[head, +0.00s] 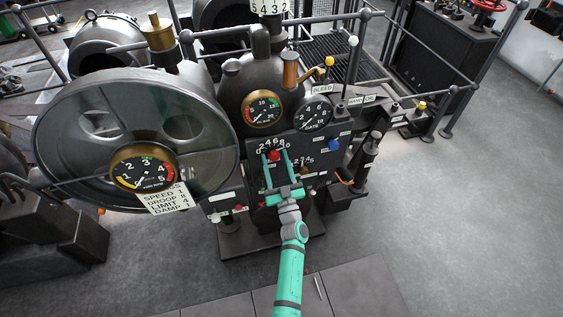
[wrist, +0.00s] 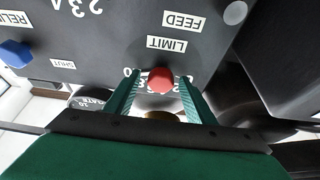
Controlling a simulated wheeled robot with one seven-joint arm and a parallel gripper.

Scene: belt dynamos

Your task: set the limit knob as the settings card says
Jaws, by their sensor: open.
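The limit knob (head: 274,155) is red and sits on the dark panel below the two small gauges, with a number scale of 0, 2, 4, 6, 8 above it. In the wrist view the red knob (wrist: 160,80) sits beside an upside-down LIMIT label (wrist: 167,44). My gripper (head: 275,158) is open, with one green finger on each side of the knob; I cannot tell whether they touch it. The knob's pointer cannot be made out. The settings card (head: 167,198) hangs under the large gauge and reads SPEED 1, DROOP 8, LIMIT 4, DAMP 1.
A blue knob (head: 334,145) sits to the right on the panel; it also shows in the wrist view (wrist: 15,54). Another small scale lies just right of my gripper. A large wheel (head: 90,110) stands at left. The floor (head: 450,230) at right is clear.

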